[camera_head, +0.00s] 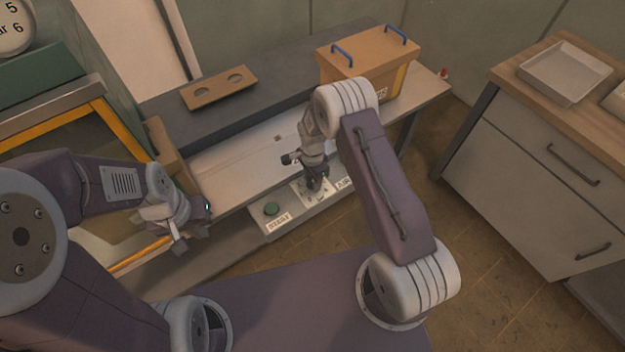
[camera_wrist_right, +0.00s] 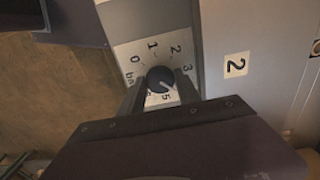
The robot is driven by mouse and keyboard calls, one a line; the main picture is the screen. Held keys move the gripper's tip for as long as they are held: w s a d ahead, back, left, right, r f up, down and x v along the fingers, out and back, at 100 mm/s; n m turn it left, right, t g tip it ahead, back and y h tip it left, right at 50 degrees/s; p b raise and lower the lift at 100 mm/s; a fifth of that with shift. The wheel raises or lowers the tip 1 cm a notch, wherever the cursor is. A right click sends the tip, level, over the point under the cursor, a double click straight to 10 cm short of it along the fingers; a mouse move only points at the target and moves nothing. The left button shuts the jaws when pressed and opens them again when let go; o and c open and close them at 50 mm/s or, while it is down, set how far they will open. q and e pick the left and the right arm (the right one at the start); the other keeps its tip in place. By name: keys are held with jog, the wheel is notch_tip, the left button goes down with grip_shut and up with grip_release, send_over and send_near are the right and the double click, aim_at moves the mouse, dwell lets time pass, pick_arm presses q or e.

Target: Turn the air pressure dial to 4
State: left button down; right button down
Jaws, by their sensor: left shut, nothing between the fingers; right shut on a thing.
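The air pressure dial is a dark round knob (camera_wrist_right: 160,79) on a pale plate (camera_wrist_right: 131,47) printed with 0, 1, 2, 3 and 5 in the right wrist view. The 4 is hidden near a finger. A light mark shows on the knob's lower right side, but its exact reading is hard to tell. My right gripper (camera_wrist_right: 161,86) is shut on the knob, one finger on each side. In the head view my right gripper (camera_head: 316,181) covers most of the dial. My left gripper (camera_head: 180,240) is shut and empty, beside the yellow-edged chamber at left.
A green button (camera_head: 271,209) with a START label sits left of the dial on the low panel. An orange box (camera_head: 352,62) with blue handles and a brown holder (camera_head: 218,87) with two holes stand behind. A wooden-topped cabinet (camera_head: 515,75) is at right.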

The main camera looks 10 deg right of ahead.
jog(key=shift+w+r, duration=0.1)
jog(key=shift+w, duration=0.05)
jog(key=c, duration=0.9)
grip_release()
jog(key=shift+o, duration=0.2)
notch_tip(320, 180, up, 9)
